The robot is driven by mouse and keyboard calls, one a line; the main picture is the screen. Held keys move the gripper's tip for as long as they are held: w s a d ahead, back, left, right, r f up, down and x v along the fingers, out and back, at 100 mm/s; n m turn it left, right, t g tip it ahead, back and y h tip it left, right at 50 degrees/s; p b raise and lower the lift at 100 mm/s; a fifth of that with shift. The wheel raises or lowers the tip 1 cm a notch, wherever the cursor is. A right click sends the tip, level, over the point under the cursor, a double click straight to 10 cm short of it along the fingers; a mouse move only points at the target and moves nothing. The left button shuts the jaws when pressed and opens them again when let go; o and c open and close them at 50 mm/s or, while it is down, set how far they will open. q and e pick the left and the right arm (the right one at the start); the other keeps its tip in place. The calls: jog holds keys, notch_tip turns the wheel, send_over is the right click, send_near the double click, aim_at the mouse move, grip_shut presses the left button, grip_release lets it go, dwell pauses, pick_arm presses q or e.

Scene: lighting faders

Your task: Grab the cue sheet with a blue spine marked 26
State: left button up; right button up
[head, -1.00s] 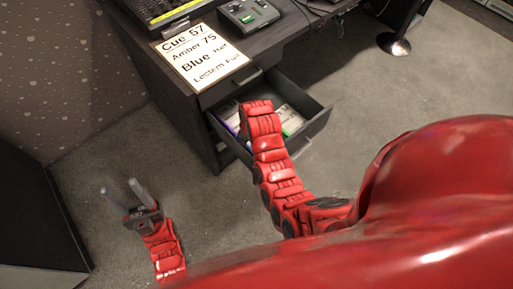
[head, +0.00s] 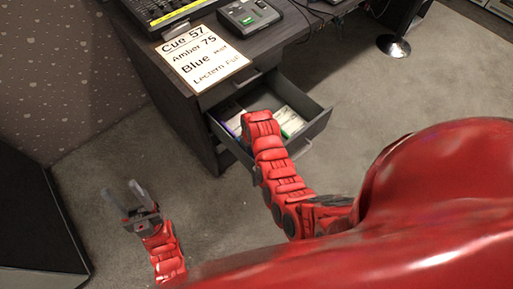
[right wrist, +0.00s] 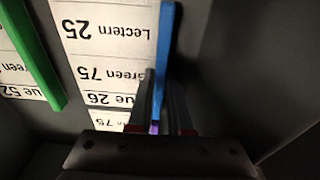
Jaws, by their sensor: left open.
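The cue sheet with the blue spine (right wrist: 166,45) shows in the right wrist view, its text upside down, with 26, 75 and 25 readable. My right gripper (right wrist: 163,105) is at the blue spine, one finger on each side of it. The fingers look close to the spine, but I cannot tell whether they press on it. In the head view the right gripper is hidden behind its own arm, inside the open drawer (head: 318,123). My left gripper (head: 124,197) is open and empty above the floor, away from the desk.
A green-spined sheet (right wrist: 38,55) lies left of the blue one in the right wrist view. A bit of purple (right wrist: 154,127) shows between the fingers. On the desk lies a printed cue card (head: 205,60). The dark drawer walls stand close around the right gripper.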

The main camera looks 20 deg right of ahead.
grip_shut()
jog(key=shift+r, duration=0.15)
